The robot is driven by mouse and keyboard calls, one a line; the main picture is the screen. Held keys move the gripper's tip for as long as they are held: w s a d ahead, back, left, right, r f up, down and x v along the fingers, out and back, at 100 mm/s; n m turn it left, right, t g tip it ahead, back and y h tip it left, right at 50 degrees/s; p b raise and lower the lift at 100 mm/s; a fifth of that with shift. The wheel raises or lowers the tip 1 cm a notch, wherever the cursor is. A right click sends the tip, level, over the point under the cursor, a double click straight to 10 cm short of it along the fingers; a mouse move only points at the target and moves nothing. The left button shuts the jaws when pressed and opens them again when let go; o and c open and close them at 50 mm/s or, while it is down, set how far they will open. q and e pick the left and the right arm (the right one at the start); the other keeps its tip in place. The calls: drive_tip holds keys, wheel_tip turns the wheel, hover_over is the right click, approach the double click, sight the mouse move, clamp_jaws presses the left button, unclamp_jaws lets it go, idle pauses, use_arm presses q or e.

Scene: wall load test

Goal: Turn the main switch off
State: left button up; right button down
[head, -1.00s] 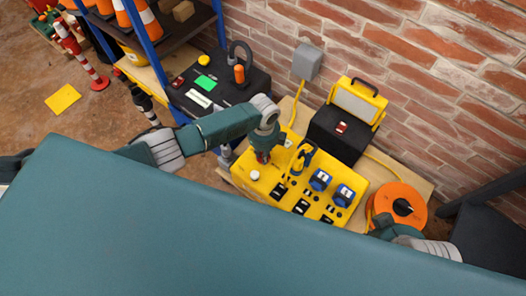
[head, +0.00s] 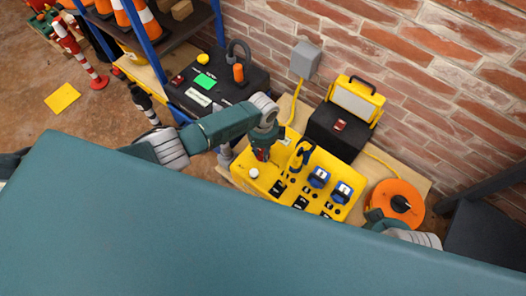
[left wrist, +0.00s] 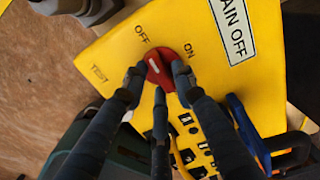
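The main switch (left wrist: 162,69) is a red rotary knob on the sloped face of a yellow power box (head: 318,170). In the left wrist view OFF is printed at its upper left and ON at its upper right. The pale mark on the knob points up and left, roughly toward the OFF side. My left gripper (left wrist: 159,80) has dark fingers on both sides of the knob, seemingly touching it, with another finger below. In the head view my left gripper (head: 262,153) hides most of the knob. My right gripper is not in view; only part of that arm shows.
A sign ending in "AIN OFF" (left wrist: 233,28) is beside the knob. Blue sockets (head: 318,177) and black switches fill the box's right part. An orange cable reel (head: 396,203) and a black case with a work lamp (head: 356,100) stand close. A brick wall is behind.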

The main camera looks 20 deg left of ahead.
use_arm(q)
drive_tip(key=shift+o, duration=0.5)
wheel_tip(320, 180, up, 12)
idle(0.3)
drive_tip(key=shift+s, duration=0.1)
idle(0.3)
